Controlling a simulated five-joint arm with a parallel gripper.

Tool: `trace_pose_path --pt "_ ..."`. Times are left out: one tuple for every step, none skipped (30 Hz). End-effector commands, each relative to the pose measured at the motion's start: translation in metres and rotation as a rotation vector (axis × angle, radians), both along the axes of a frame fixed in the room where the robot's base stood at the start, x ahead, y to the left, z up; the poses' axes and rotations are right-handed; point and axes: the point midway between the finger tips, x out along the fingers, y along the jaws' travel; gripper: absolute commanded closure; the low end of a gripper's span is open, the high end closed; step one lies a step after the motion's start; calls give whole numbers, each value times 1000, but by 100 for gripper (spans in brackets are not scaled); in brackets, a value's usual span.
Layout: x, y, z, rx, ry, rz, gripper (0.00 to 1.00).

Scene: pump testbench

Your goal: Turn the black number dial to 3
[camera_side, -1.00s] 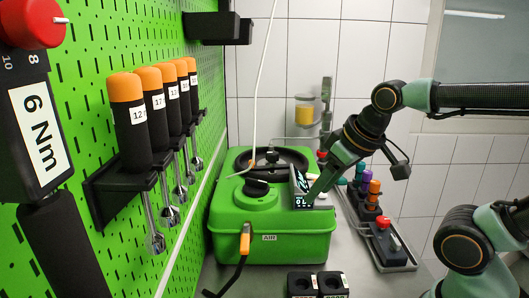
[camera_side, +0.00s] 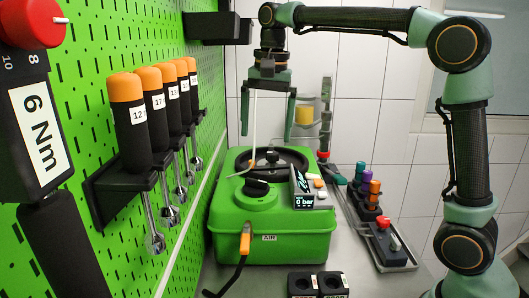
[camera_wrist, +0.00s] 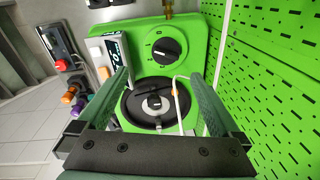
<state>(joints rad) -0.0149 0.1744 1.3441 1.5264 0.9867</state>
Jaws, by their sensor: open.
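The black number dial (camera_side: 257,187) sits on top of the green pump box (camera_side: 262,244), toward its front. In the wrist view the dial (camera_wrist: 165,50) shows its round knob with a raised grip bar, and white marks around it too small to read. My gripper (camera_side: 268,118) is open and empty, pointing down, above the back part of the box. In the wrist view my gripper (camera_wrist: 160,82) has its two fingers wide apart, with the dial beyond their tips. Nothing is between the fingers at their height that I can see held.
A display (camera_side: 303,190) reading "0 bar" stands right of the dial. Colored parts (camera_side: 371,192) stand further right. The green pegboard wall (camera_side: 130,50) with tools bounds the left.

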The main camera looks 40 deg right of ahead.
Motion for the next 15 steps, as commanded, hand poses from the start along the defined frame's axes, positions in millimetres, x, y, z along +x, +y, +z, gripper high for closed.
trace_pose_path --pt "10 1 -2 5 25 -53 0" --pt "14 1 -2 6 37 -85 0" --pt "19 1 -3 8 53 -124 0" --pt "22 2 -4 9 63 -149 0" --pt "24 2 -4 10 70 -171 0" --pt "27 2 -5 10 80 -196 0" --pt "29 2 -5 10 84 -211 0" --pt "30 2 -6 10 90 -224 0" --pt "31 2 -5 10 93 -236 0" --pt "32 2 -6 10 96 -243 0" --pt "32 2 -7 10 99 -248 0" --pt "32 2 -8 10 100 -251 0" --pt "32 2 -9 10 101 -252 0" --pt "32 2 -11 10 101 -252 0" --pt "32 2 -14 10 100 -252 0"
